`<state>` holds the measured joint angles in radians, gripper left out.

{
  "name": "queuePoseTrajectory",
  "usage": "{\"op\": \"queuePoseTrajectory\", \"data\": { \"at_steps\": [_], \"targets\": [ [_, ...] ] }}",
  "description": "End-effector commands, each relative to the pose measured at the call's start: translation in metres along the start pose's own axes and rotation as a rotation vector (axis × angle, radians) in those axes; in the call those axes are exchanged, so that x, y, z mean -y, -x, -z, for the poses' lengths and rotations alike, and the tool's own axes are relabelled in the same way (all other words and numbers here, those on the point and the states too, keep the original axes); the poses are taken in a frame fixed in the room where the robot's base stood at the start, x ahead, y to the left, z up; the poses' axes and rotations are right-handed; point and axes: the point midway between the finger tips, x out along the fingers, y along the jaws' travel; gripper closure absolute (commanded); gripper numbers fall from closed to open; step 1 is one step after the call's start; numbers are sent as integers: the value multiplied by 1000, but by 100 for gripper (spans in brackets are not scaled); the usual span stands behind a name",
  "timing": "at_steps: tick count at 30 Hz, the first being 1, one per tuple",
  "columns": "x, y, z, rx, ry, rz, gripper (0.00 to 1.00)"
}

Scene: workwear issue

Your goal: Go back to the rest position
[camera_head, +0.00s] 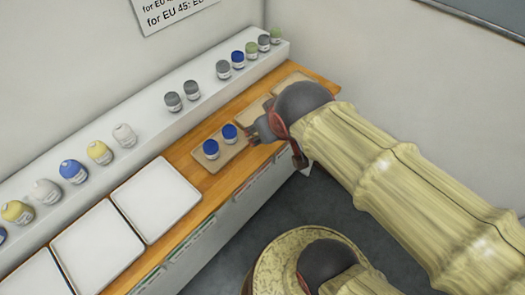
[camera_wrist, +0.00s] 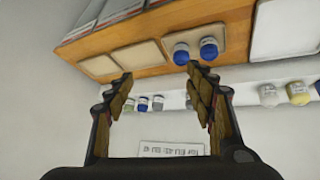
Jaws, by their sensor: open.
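My gripper (camera_head: 257,130) is over the wooden counter in the head view, at the right end of the tan tray that holds two blue-topped items. In the wrist view my gripper (camera_wrist: 160,90) is open, with nothing between its fingers. The two blue-topped items, the left one (camera_head: 211,149) and the right one (camera_head: 230,133), stand side by side on the tan tray (camera_head: 204,166). They also show in the wrist view (camera_wrist: 209,48), beyond the fingers. My arm reaches in from the right in the head view and hides part of the counter.
A white ledge (camera_head: 150,128) along the wall bears several rolled items in grey, blue, yellow, white and green. White trays (camera_head: 157,198) lie on the wooden counter (camera_head: 190,172) at the left. More tan trays lie to the right, partly behind my gripper. A sign (camera_head: 172,12) hangs above.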

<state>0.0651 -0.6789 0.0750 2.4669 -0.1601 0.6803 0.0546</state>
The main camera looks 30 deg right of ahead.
Motion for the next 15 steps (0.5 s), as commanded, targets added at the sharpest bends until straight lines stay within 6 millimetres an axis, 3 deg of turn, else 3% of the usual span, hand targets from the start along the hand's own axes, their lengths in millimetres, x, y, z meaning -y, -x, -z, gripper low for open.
{"op": "queuePoseTrajectory", "data": {
  "at_steps": [3, 6, 15],
  "targets": [
    [28, 27, -27, 60, -7, 85, 45],
    [40, 39, -41, 92, -9, 127, 45],
    [44, 42, -46, 106, -8, 140, 45]
  ]
}}
